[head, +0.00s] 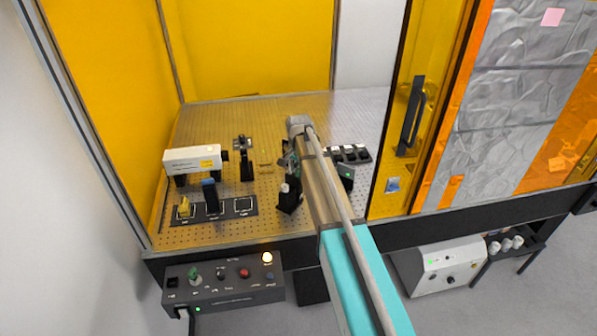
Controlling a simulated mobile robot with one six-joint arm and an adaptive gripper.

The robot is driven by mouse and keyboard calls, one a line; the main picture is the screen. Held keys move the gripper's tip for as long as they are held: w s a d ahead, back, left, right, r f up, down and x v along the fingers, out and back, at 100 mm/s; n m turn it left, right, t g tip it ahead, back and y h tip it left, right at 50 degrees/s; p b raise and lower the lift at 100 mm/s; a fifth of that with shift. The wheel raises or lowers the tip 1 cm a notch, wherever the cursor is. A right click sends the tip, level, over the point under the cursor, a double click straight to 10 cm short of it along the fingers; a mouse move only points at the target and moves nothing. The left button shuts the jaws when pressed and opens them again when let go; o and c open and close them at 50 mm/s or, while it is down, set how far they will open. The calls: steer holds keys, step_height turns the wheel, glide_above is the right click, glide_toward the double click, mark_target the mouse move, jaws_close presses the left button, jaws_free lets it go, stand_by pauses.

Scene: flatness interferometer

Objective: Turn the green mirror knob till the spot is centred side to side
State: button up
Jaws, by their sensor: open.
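My arm reaches over the perforated optical table (262,215), ending in a grey wrist joint (298,125). My gripper (288,162) shows only as small dark parts beside the arm, mostly hidden behind it; it is open. I cannot make out a green mirror knob on the table; the arm covers part of that area. A black post mount (289,197) with a pale top stands just left of the arm. A small dark screen (346,176) with a green mark is right of the arm; the spot's position is too small to tell.
A white laser box (193,159) and black mounts stand at the left. A dark tray (349,154) is right of the arm. A control box (225,283) with a green control (195,274) and lit lamp is at the front. Yellow panels enclose the table; an orange-framed door (425,115) borders it right.

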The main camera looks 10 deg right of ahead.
jaws_close()
steer(key=shift+n, duration=0.4)
steer(key=n, duration=0.3)
steer(key=shift+n, duration=2.1)
jaws_free()
